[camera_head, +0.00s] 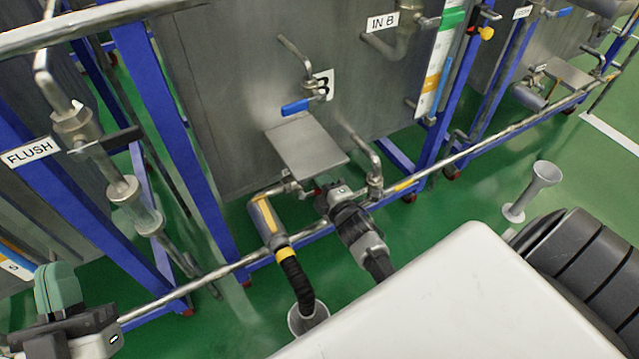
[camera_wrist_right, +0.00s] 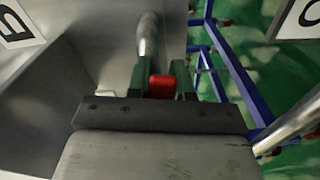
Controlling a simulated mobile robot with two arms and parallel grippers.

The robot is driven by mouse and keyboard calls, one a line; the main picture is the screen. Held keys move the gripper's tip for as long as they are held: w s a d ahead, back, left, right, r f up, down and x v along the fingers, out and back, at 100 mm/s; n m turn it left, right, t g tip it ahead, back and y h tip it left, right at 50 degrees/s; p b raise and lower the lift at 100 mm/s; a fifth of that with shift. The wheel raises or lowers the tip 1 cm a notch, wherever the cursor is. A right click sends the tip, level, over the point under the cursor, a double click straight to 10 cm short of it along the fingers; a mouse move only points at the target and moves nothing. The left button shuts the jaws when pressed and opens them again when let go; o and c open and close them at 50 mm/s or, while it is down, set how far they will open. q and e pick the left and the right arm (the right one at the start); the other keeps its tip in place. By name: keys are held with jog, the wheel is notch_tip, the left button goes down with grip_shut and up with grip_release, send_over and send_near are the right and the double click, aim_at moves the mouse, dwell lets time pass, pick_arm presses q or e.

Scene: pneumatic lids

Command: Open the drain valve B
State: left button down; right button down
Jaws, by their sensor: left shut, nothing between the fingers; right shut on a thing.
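The grey tank B (camera_head: 220,90) carries a plate marked B (camera_head: 323,84). At its lower outlet, under a sloping metal plate (camera_head: 305,148), a small red handle part shows beside my right gripper (camera_head: 326,192). I take it for the handle of drain valve B. In the right wrist view the red handle (camera_wrist_right: 162,86) sits between the two dark green fingers of my right gripper (camera_wrist_right: 162,80), which is shut on it. The valve body is mostly hidden by my gripper. My left gripper (camera_head: 55,290) is shut and empty at the lower left, far from the valve.
A blue-handled valve (camera_head: 296,107) sits above the metal plate. A drain pipe (camera_head: 268,220) with a black hose (camera_head: 297,280) leads into a funnel (camera_head: 308,318). A long metal pipe (camera_head: 440,165) runs across the front. A FLUSH sign (camera_head: 30,152) hangs at left.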

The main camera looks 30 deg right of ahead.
pick_arm(q)
jog(key=shift+w+f+g+y+p, duration=0.15)
jog(key=shift+w+f+g, duration=0.1)
jog(key=shift+f+g, duration=0.25)
jog(key=shift+w+f+g+y+p, duration=0.15)
jog(key=shift+w+f+g, duration=0.1)
jog(key=shift+f+g, duration=0.2)
pick_arm(e)
jog(key=shift+r+n, duration=0.6)
jog(key=shift+n, duration=0.5)
jog(key=c, duration=1)
grip_release()
pick_arm(q)
notch_tip(320, 180, down, 7)
jog(key=a+g+y+p, duration=0.1)
jog(key=g+y+p, duration=0.1)
jog(key=g, duration=0.4)
jog(key=shift+a, duration=0.15)
pick_arm(e)
jog(key=s, duration=1)
jog(key=shift+s+a, duration=0.25)
jog(key=shift+s, duration=0.15)
pick_arm(q)
jog(key=shift+w+r, duration=0.1)
